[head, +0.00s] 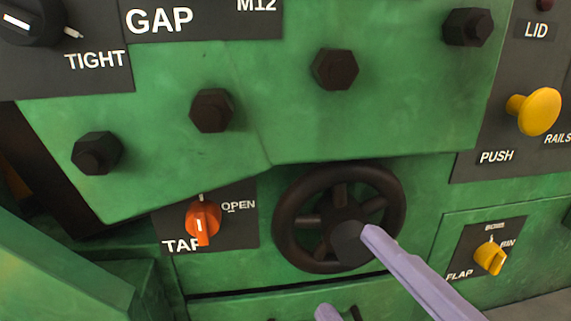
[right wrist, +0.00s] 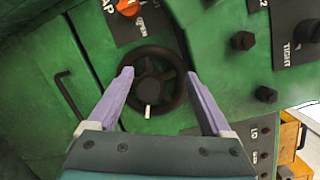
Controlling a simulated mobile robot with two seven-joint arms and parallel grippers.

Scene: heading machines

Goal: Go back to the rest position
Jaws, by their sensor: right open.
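My right gripper (head: 345,270) reaches up from the bottom of the head view with pale purple fingers. It also shows in the right wrist view (right wrist: 159,74), its two fingers wide apart with nothing held between them. The dark handwheel (head: 283,215) lies in front of it on the green machine. In the right wrist view the handwheel (right wrist: 178,100) shows between and beyond the fingers. One fingertip overlaps the wheel's hub in the head view; I cannot tell whether it touches. My left gripper is in neither view.
An orange tap knob (head: 203,222) sits left of the wheel, a yellow flap knob (head: 490,257) right. A yellow push knob (head: 540,111) sticks out at upper right. Several dark bolts stud the green panel (head: 285,120). A black bar handle (right wrist: 68,95) shows in the wrist view.

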